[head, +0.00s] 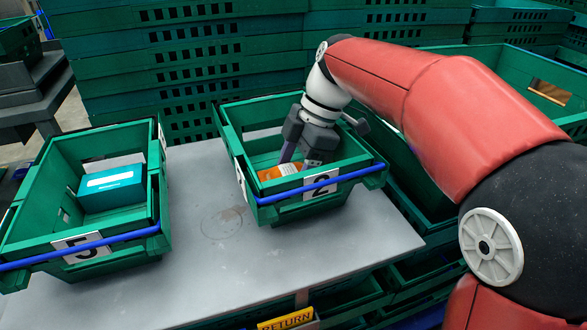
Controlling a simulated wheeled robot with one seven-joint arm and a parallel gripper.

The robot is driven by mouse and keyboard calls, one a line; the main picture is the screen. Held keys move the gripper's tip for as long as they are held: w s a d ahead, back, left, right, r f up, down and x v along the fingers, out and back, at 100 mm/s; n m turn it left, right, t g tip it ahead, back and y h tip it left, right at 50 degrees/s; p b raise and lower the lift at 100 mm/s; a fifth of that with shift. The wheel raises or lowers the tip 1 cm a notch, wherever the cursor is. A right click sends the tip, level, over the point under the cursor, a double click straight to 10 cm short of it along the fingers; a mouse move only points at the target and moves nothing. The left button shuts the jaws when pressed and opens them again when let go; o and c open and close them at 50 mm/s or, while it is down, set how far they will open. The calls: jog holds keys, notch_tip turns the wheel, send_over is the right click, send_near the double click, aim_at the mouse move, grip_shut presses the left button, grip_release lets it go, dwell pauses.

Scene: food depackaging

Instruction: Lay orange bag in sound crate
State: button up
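The orange bag (278,172) shows as an orange and white patch inside the green crate marked 2 (268,213), low and near its front wall. My gripper (298,160) reaches down into this crate, right above and beside the orange item. Its fingertips are partly hidden, so I cannot tell whether they touch or hold the item. A second green crate, marked 5 (148,247), stands at the left on the same table and holds a teal and white box (112,187). No damage is clearly visible on either crate.
The grey table (215,275) is bare between and in front of the crates. Tall stacks of green crates (190,60) stand behind. More green crates lie at the right and below the table. A yellow RETURN sign (287,319) is at the bottom edge.

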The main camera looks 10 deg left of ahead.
jog(key=shift+f, duration=0.2)
jog(key=o, duration=1)
jog(key=shift+r, duration=0.1)
jog(key=p+v, duration=0.2)
jog(key=v, duration=1)
jog(key=shift+r, duration=0.15)
